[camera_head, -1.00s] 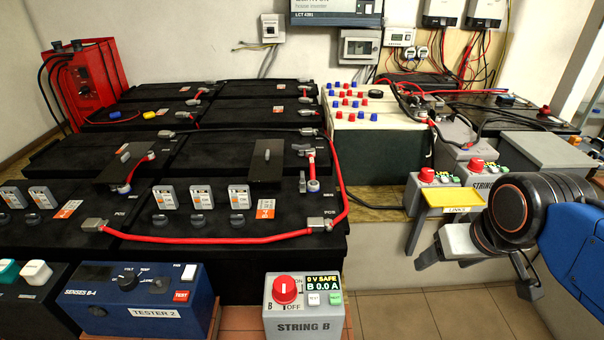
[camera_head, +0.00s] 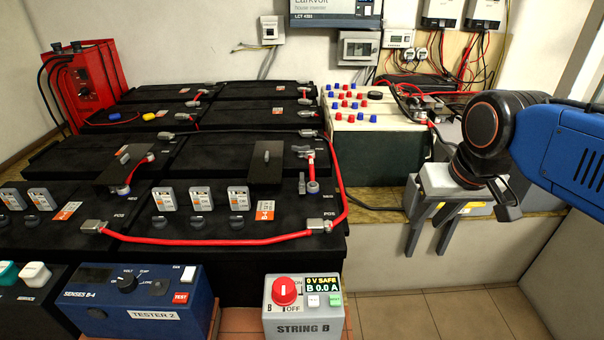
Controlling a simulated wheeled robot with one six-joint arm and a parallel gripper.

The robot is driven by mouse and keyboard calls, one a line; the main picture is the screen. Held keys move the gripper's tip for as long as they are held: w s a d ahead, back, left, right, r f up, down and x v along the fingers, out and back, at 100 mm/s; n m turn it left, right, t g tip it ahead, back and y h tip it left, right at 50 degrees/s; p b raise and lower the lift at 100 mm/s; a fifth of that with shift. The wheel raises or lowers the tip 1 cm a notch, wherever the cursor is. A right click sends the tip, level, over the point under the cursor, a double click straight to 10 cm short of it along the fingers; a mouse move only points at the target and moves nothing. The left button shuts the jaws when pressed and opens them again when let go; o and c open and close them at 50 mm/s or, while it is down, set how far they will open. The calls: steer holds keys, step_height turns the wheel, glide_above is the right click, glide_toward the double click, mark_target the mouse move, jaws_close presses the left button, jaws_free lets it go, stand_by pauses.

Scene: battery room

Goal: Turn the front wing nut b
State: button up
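Metal terminal hardware stands at the right end of the front black battery bank (camera_head: 200,255). An upright grey piece there (camera_head: 302,184) looks like a wing nut, beside the red-sleeved lower end of a short link (camera_head: 313,187). It is too small to tell whether this is front wing nut b. My gripper (camera_head: 427,243) hangs to the right of the bank, fingers pointing down and apart. It is open with nothing between the fingers, well clear of the hardware.
A red cable (camera_head: 200,239) loops across the front bank. A STRING B box (camera_head: 303,306) with a red knob, reading 0 V SAFE, and blue TESTER 2 (camera_head: 137,300) stand in front. A green-sided battery (camera_head: 375,150) stands behind my gripper. Floor at lower right is clear.

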steer(key=w+a+r+g, duration=0.2)
steer(key=w+a+r, duration=0.7)
steer(key=w, duration=0.3)
step_height(320, 180, up, 4)
steer(key=g, duration=0.2)
glide_above(302, 178)
step_height(302, 178, down, 17)
steer(key=shift+w+f, duration=0.1)
steer(key=shift+f, duration=0.1)
jaws_close()
